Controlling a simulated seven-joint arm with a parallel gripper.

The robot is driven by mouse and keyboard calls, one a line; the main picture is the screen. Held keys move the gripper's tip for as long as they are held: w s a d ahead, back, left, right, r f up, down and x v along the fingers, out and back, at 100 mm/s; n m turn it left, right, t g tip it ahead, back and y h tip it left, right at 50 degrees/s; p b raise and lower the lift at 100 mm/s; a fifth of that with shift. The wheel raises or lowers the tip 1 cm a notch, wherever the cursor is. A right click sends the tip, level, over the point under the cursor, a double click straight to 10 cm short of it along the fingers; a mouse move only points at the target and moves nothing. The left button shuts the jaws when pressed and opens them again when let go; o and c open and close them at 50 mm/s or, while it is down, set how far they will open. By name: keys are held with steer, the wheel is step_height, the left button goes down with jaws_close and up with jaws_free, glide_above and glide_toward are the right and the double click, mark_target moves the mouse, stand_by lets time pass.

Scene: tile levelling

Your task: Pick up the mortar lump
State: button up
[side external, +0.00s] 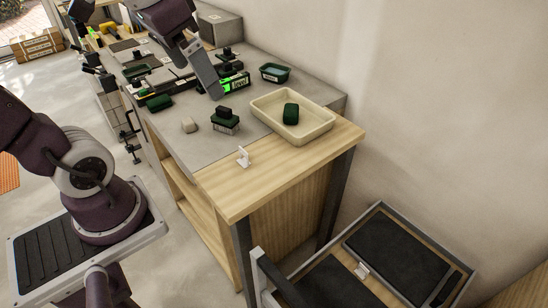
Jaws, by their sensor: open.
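A small pale beige lump (189,125), which looks like the mortar lump, sits on the grey worktop near its front edge. My gripper (215,96) hangs above the worktop, up and to the right of the lump in the picture, apart from it. The gripper is open, with nothing seen between its fingers. The gap between the fingers is hard to make out from this side.
A dark green block stack (225,122) stands just right of the lump. A cream tray (262,112) holds a dark green block (291,113). A level with a lit green display (235,83), a green tub (275,72) and a green block (158,102) lie nearby.

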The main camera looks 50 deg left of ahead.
steer(key=shift+t+h, duration=0.4)
steer(key=shift+t, duration=0.4)
steer(key=s+d+f, duration=0.1)
steer(key=s, duration=0.1)
steer(key=s+d+f, duration=0.1)
steer(key=s+d, duration=0.1)
steer(key=s+d+f, duration=0.1)
steer(key=s+d, duration=0.1)
steer(key=shift+s+d+f, duration=0.15)
steer(key=shift+s+d, duration=0.05)
steer(key=shift+s, duration=0.05)
steer(key=c, duration=0.9)
steer(key=m+g+y, duration=0.6)
steer(key=m+y, duration=0.7)
steer(key=m, duration=0.2)
glide_above(189, 122)
steer(key=s+d, duration=0.3)
steer(key=d, duration=0.4)
step_height(189, 122, down, 17)
steer(key=w+f+m, duration=0.1)
steer(key=a+f+m+t, duration=0.1)
steer(key=f, duration=0.1)
steer(key=w+f+m, duration=0.1)
steer(key=f+m, duration=0.1)
steer(key=shift+w+a+f+t+y, duration=0.1)
steer(key=shift+w+a+t+y, duration=0.15)
steer(key=shift+w+t+y, duration=0.05)
steer(key=x, duration=0.7)
steer(key=shift+s+d+f, duration=0.1)
steer(key=shift+f, duration=0.15)
